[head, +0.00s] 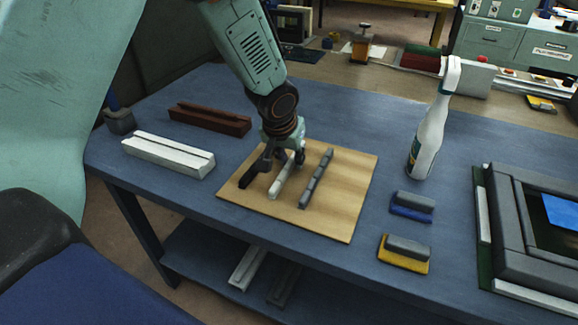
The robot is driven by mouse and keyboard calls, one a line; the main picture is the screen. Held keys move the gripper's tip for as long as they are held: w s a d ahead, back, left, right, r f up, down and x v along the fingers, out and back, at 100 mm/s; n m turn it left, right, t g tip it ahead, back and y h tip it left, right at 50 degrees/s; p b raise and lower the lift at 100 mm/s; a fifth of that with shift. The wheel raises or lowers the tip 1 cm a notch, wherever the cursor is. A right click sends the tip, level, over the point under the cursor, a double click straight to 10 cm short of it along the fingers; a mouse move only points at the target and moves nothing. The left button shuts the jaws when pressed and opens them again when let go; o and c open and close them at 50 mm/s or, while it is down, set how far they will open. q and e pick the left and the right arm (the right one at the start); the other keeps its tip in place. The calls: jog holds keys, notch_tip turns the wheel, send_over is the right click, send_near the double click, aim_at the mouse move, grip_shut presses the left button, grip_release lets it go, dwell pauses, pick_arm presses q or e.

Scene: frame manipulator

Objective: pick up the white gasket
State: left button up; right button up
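The white gasket (279,184) is a short pale strip lying on the wooden board (335,222), between a black strip (247,178) on its left and a grey strip (317,180) on its right. My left gripper (282,162) points down over the far end of the white gasket. Its fingers look spread, one to each side of that end, and partly hide it. I cannot tell whether they touch it. The gasket appears to rest on the board. My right gripper is not in view.
On the blue table (350,105) are a white rail (168,156), a brown rail (209,119), a spray bottle (430,130), blue-based (411,207) and yellow-based (404,253) blocks, and a dark frame (520,235) at the right. Clear tabletop lies behind the board.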

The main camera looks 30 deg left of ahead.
pick_arm(q)
jog(key=shift+w+a+f, duration=0.1)
jog(key=shift+c, duration=1.4)
grip_shut()
